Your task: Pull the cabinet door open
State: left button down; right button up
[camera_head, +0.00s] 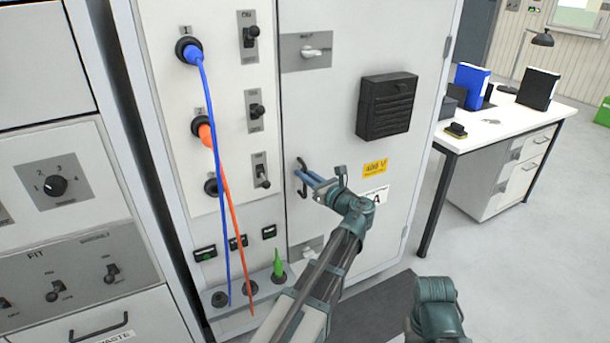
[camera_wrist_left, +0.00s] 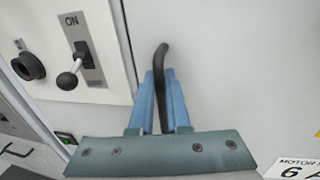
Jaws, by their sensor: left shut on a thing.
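The cabinet door (camera_head: 340,130) is a pale panel with a dark vent, and it looks flush with the cabinet front. Its dark curved handle (camera_head: 301,176) is near the door's left edge. My left gripper (camera_head: 308,178) is shut on this handle, coming from the right. In the left wrist view the two blue fingers (camera_wrist_left: 160,95) lie on either side of the black handle (camera_wrist_left: 161,58), whose bent upper end sticks out above them; its lower part is hidden. A teal part of my right arm shows at the bottom right of the head view, without its fingers.
Latches sit above (camera_head: 315,51) and below (camera_head: 312,247) the handle. Blue (camera_head: 213,130) and orange (camera_head: 224,190) cables hang left of the door, beside switches. A white desk (camera_head: 505,118) with binders stands to the right. Open floor (camera_head: 500,270) lies in front of the desk.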

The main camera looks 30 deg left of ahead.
dwell(0.5)
pick_arm(q)
jog(key=v, duration=1.4)
jog(key=shift+d, duration=0.3)
jog(key=c, duration=0.9)
grip_release()
jog(key=shift+a, duration=0.1)
